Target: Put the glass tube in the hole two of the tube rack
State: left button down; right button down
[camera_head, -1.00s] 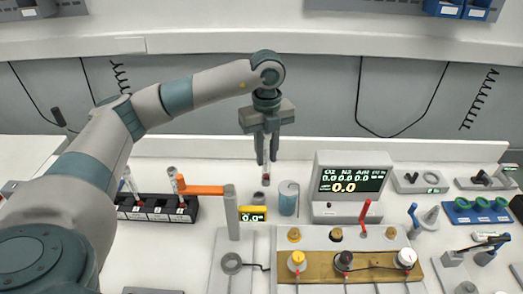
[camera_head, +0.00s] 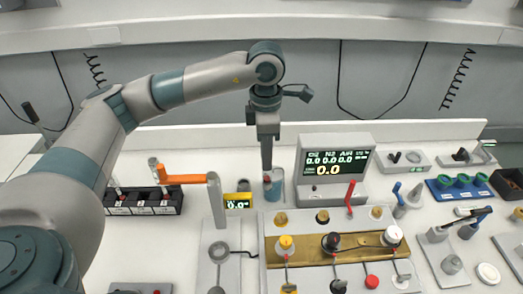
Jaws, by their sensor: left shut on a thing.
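My left gripper (camera_head: 267,168) points straight down near the middle of the bench, its fingers seen edge-on. It is shut on the glass tube (camera_head: 267,182), a small clear piece with a reddish part showing below the fingertips. The tube hangs upright in front of the blue-grey cup (camera_head: 277,184) and overlaps it in the picture. The black tube rack (camera_head: 178,204) stands to the left, with white labels on its front, too small to read surely. Something thin stands in its left part, and the orange arm partly covers its right part. My right gripper is not in view.
An orange arm on a grey post (camera_head: 216,205) stands between the rack and my gripper. A yellow meter (camera_head: 238,201) sits beside the post. A gas monitor (camera_head: 335,168) stands right of the cup, and a valve panel (camera_head: 270,252) lies in front.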

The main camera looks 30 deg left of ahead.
pick_arm(q)
jog(key=s+d+m, duration=0.2)
jog(key=d+m, duration=0.1)
jog(key=m, duration=0.9)
jog(key=s+d+m+b, duration=0.1)
jog(key=s+d+m, duration=0.1)
jog(key=m, duration=1)
jog(key=shift+s+d+f+b, duration=0.15)
jog(key=shift+s+d+b, duration=0.15)
jog(key=shift+d, duration=0.1)
